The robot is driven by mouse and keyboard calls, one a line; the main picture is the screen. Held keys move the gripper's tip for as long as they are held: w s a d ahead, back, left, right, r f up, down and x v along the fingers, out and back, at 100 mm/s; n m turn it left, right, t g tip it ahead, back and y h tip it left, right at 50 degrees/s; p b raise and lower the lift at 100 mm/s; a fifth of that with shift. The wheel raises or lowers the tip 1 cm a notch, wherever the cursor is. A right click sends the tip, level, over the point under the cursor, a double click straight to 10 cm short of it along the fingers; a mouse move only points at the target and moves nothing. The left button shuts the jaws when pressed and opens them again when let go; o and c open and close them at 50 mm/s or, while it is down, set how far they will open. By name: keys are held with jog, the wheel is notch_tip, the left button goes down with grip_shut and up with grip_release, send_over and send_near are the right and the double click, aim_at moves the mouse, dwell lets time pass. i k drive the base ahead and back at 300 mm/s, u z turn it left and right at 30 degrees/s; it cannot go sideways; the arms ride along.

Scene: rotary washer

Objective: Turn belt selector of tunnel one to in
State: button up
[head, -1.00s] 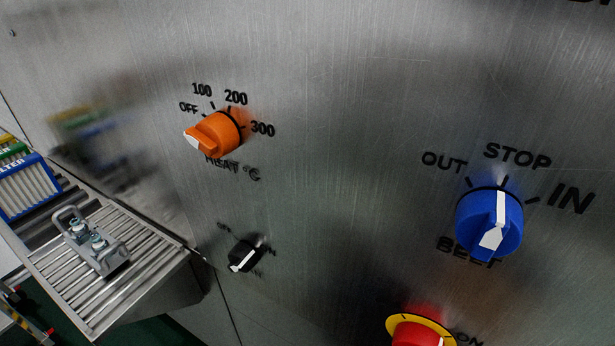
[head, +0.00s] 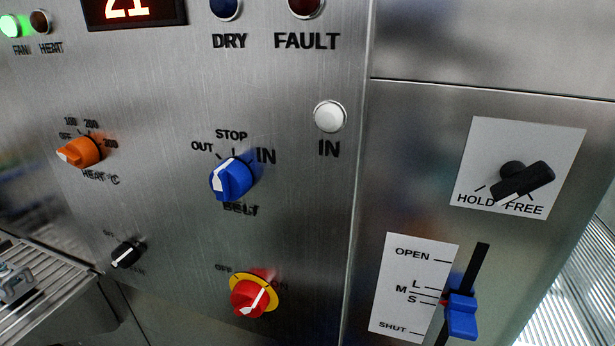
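The blue belt selector knob (head: 231,180) is on the steel panel, left of the middle of the head view. OUT, STOP and IN are printed around its top, with BELT below it. Its raised grip has a white strip; seen at a slant, I cannot tell for certain which mark it points to. In the earlier close view the strip's upper end lay near the STOP tick. No tunnel number shows. My gripper is not in view, and nothing touches the knob.
An orange heat knob (head: 79,151), a black knob (head: 127,253) and a red-and-yellow switch (head: 253,294) surround it. A white IN button (head: 330,116) sits upper right. Farther right are a black HOLD/FREE lever (head: 523,180) and a blue slider (head: 461,316).

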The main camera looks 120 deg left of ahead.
aim_at(232, 179)
jog(key=z, duration=0.05)
jog(key=i, duration=0.7)
jog(key=u, duration=4.45)
jog(key=i, duration=0.45)
jog(key=k, duration=0.9)
jog(key=z, duration=0.7)
jog(key=i, duration=0.75)
jog(key=u, duration=0.5)
